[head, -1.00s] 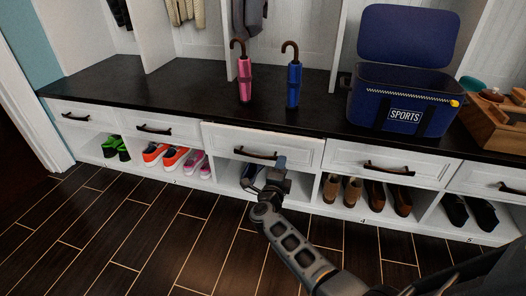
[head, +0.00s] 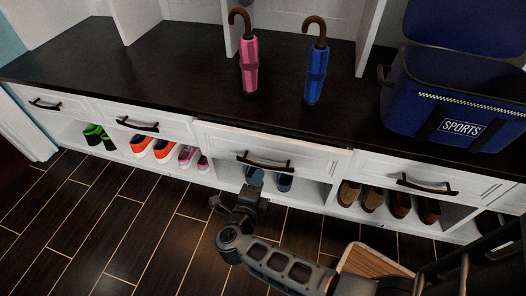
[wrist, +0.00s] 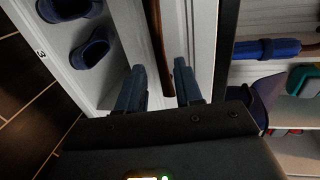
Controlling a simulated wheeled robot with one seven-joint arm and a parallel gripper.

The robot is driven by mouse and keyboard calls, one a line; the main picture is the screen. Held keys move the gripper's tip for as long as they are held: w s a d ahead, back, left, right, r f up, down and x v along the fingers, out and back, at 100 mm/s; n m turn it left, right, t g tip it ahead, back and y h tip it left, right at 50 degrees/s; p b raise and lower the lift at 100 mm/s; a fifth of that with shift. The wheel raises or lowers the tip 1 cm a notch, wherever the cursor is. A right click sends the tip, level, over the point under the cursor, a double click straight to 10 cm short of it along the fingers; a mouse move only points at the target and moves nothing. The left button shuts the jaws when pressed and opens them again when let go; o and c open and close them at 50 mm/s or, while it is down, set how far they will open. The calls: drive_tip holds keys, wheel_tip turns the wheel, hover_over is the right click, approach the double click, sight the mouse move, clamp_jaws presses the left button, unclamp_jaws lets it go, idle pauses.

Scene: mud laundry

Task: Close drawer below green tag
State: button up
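The middle drawer (head: 300,158) under the black bench top has a white front and a dark curved handle (head: 263,161). Its front stands out slightly past the drawers beside it. My gripper (head: 254,180) is just below and in front of this handle in the head view. In the wrist view, the two fingers of my gripper (wrist: 159,68) are spread, with the brown handle (wrist: 158,40) between them. They do not look closed on it; whether either finger touches it I cannot tell. I see no green tag in either view.
Other drawers sit left (head: 138,124) and right (head: 426,184), above cubbies with shoes. A pink umbrella (head: 249,66), a blue umbrella (head: 315,73) and a blue sports bag (head: 452,100) stand on the bench top (head: 175,75). A wooden-topped object (head: 375,262) is near my arm. Floor at left is clear.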

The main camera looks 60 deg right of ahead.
sight(265, 165)
drive_tip(key=shift+b+x, duration=0.85)
drive_tip(key=shift+x, duration=3)
clamp_jaws()
